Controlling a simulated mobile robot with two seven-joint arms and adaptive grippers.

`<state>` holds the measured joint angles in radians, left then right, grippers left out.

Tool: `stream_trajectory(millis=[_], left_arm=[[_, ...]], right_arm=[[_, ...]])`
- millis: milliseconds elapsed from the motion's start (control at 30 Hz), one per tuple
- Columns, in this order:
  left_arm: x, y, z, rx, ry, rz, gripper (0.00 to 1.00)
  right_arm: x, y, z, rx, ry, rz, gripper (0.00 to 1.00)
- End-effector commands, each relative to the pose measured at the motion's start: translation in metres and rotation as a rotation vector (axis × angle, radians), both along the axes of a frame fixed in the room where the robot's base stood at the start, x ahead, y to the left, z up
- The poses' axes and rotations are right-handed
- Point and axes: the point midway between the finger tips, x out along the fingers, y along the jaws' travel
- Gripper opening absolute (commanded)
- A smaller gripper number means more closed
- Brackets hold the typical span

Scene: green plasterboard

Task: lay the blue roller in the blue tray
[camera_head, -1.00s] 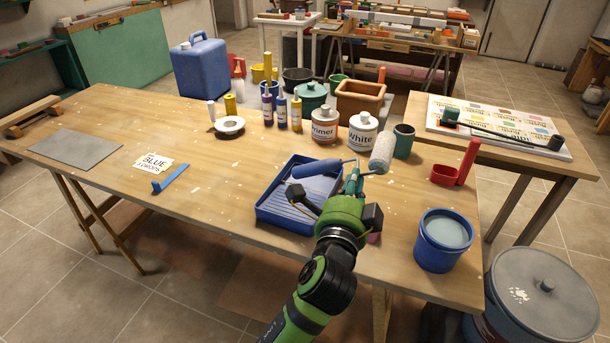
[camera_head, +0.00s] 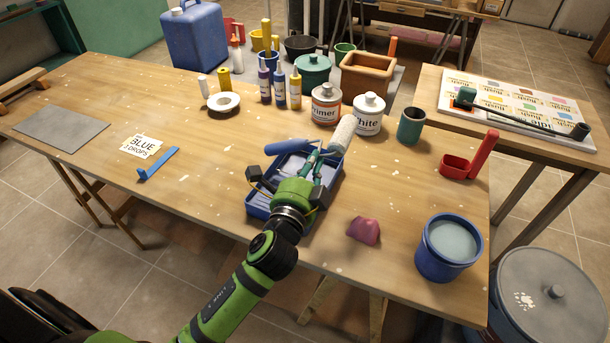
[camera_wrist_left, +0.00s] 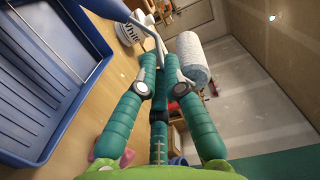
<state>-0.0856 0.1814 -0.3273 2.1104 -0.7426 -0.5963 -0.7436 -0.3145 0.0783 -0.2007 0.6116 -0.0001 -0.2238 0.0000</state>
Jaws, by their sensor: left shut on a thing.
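The blue roller has a blue handle (camera_head: 290,146), a thin grey wire frame and a fluffy white sleeve (camera_head: 343,133). My left gripper (camera_head: 313,161) is shut on it, seemingly at the frame between handle and sleeve. The left wrist view shows the teal fingers (camera_wrist_left: 160,58) around the frame, the handle (camera_wrist_left: 110,8) at the upper left and the sleeve (camera_wrist_left: 193,60) to the right. The blue tray (camera_head: 257,208) lies below the gripper, partly hidden by it; its ribbed floor (camera_wrist_left: 45,80) shows in the left wrist view. The roller appears above the tray. My right gripper is not in view.
Primer (camera_head: 325,104) and White (camera_head: 368,115) cans stand behind the tray. A pink cloth (camera_head: 363,230) and a blue bucket (camera_head: 449,247) are at the front right. The table left of the tray is mostly clear.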

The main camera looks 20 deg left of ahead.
Motion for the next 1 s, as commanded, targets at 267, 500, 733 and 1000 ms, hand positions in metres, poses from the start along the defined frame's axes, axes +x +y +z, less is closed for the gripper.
stream_trajectory(millis=[267,500,733,1000], left_arm=[[-0.004,0.016,-0.022,-0.001,0.002,0.0,0.0],[-0.004,0.015,-0.05,-0.002,0.0,-0.001,0.0],[-0.004,0.015,-0.051,-0.002,0.002,-0.001,0.18],[-0.004,0.015,-0.05,-0.001,0.001,-0.001,0.34]], right_arm=[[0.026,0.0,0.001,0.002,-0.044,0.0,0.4],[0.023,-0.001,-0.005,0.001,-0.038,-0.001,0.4],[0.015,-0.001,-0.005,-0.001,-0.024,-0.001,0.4],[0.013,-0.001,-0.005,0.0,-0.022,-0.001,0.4]])
